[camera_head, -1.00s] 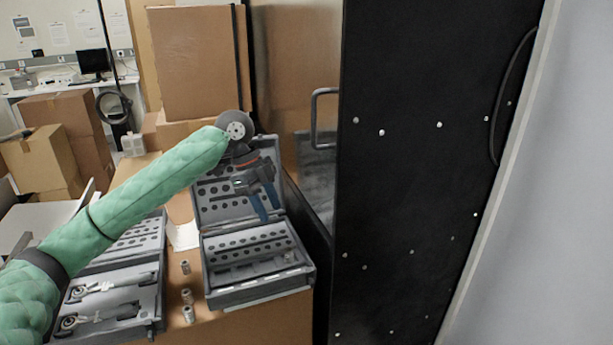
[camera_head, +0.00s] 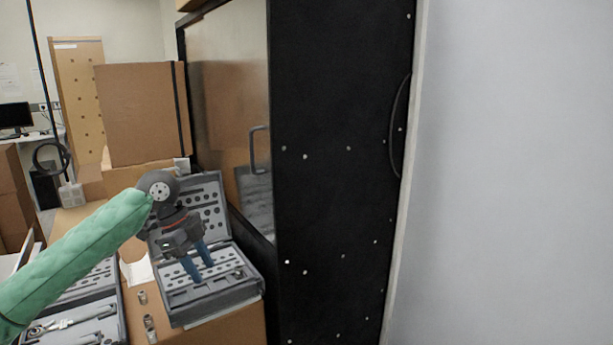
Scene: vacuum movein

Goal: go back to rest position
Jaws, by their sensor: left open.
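My left gripper (camera_head: 198,272) hangs at the end of my green-sleeved left arm, which comes in from the left. Its blue fingertips are apart with nothing between them. It shows in front of the open grey socket case (camera_head: 215,299) and hides part of its lid and tray. Whether it touches the case I cannot tell. My right gripper is out of view.
A second tool case (camera_head: 112,327) lies at the lower left. A tall black panel (camera_head: 335,190) stands close on the right, beside a pale wall (camera_head: 510,180).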

